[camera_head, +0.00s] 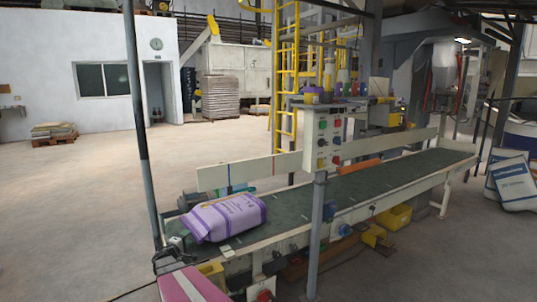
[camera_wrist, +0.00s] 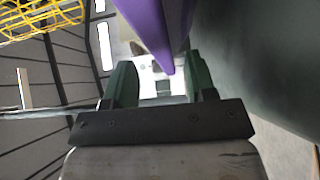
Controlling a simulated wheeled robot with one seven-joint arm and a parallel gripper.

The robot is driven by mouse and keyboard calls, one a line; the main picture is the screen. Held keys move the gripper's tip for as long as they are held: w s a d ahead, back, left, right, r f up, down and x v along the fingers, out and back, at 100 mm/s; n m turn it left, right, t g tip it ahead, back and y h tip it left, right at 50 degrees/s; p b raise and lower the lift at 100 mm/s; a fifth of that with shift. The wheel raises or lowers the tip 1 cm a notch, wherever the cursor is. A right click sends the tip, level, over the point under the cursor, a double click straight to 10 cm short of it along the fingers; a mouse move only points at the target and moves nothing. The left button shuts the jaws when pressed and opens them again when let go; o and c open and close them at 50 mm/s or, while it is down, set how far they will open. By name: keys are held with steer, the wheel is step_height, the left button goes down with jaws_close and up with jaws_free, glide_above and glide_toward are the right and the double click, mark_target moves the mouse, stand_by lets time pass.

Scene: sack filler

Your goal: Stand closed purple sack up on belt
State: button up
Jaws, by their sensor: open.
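The purple sack (camera_head: 228,217) with white bands lies on its side on the near left end of the dark green belt (camera_head: 400,172). Its narrower end points to the lower left. In the wrist view my gripper (camera_wrist: 160,85) is open, with a dark green finger on each side. A purple edge of the sack (camera_wrist: 150,22) reaches down into the picture, its tip between the fingers or just beyond them. I cannot tell whether either finger touches it. In the head view I cannot make out my gripper with certainty.
A control box (camera_head: 322,138) on a grey post stands in front of the belt. A pale guard rail (camera_head: 270,168) runs along the belt's far side. A pink sack (camera_head: 190,286) shows at the bottom left. White and blue sacks (camera_head: 513,183) lean at the right.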

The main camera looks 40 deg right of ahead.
mark_target(192, 234)
steer(key=x, duration=0.5)
steer(key=shift+w+d, duration=0.1)
steer(key=shift+d, duration=0.25)
steer(key=shift+c, duration=0.9)
jaws_close()
